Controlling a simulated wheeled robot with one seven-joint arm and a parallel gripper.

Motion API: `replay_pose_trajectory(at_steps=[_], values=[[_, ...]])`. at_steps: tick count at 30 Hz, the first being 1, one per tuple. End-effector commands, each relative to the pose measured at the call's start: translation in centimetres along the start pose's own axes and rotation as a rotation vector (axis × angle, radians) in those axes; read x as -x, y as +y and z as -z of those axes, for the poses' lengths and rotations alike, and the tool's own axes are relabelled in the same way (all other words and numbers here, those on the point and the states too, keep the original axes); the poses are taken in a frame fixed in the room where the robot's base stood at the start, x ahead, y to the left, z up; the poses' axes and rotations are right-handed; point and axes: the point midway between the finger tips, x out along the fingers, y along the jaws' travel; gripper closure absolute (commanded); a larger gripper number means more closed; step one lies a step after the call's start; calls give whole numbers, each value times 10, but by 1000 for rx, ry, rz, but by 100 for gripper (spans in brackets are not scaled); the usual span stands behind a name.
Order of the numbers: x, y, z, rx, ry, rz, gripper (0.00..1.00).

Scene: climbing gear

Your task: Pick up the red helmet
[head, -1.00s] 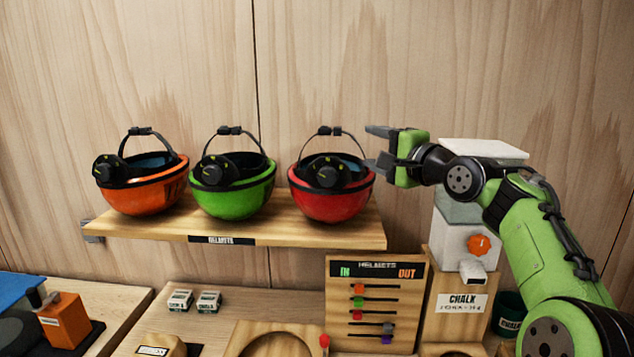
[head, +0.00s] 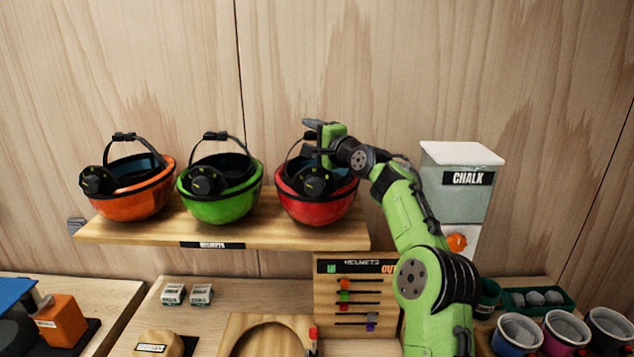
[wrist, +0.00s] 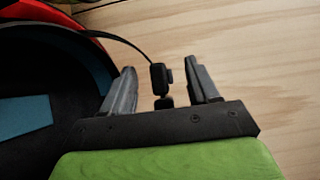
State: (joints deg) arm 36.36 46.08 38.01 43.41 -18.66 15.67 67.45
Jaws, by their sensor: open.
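The red helmet (head: 316,208) sits upside down at the right end of the wooden shelf (head: 350,238), its dark inside and a dial on its front showing. Its thin strap arches up to a black buckle. The helmet's red rim (wrist: 45,12) shows at the upper left there.
A green helmet (head: 222,207) and an orange helmet (head: 130,205) stand to the left on the same shelf. A chalk dispenser (head: 460,205) is right of my arm. A HELMETS board (head: 330,290) is below the shelf, and the wooden wall is close behind.

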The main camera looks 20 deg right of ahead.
Motion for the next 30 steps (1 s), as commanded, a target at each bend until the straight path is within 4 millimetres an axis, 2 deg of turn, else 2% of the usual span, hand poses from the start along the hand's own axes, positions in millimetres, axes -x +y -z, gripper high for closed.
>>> replay_pose_trajectory(at_steps=[6, 15, 18, 30], values=[[-1, 2, 0, 0, 1, 0, 42], [0, 2, 0, 0, 0, 0, 88], [0, 2, 0, -1, 0, -1, 100], [0, 3, 0, -1, -1, -2, 100]])
